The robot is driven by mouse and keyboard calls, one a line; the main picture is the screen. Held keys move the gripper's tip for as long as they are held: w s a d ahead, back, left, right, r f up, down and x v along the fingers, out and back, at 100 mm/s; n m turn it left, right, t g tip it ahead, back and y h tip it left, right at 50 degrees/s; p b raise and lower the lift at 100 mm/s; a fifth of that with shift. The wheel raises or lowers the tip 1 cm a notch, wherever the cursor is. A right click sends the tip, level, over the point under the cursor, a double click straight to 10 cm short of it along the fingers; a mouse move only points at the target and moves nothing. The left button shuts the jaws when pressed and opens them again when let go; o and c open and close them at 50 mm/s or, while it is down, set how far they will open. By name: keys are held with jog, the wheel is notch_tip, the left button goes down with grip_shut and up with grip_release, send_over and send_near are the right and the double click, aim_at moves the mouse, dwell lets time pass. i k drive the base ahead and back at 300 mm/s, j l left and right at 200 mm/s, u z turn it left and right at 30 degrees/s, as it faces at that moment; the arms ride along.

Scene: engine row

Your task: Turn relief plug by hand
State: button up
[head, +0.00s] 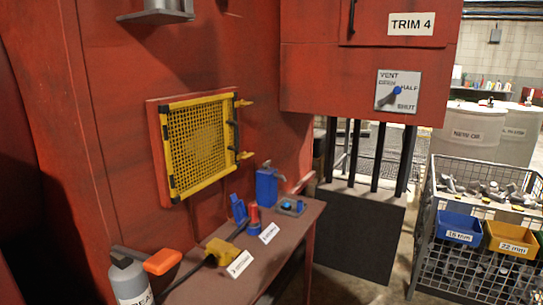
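I cannot pick out a relief plug for certain in the head view. A yellow mesh guard (200,142) with black handles and yellow hinges covers an opening in the red engine wall (262,70). What lies behind the mesh is too dark to tell. My gripper is not in view.
A narrow brown bench (215,276) below the guard holds blue and red items, a yellow tool (223,251) and labels. A grey bottle (128,281) stands lower left. A wire cart (468,270) with blue and yellow bins stands right. A dark panel (357,232) stands between.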

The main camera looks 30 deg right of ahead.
aim_at(266, 165)
jog(key=i+l+u, duration=0.25)
jog(key=l, duration=1.75)
jog(key=l+u, duration=0.3)
jog(key=l, duration=1.65)
jog(key=i, duration=0.5)
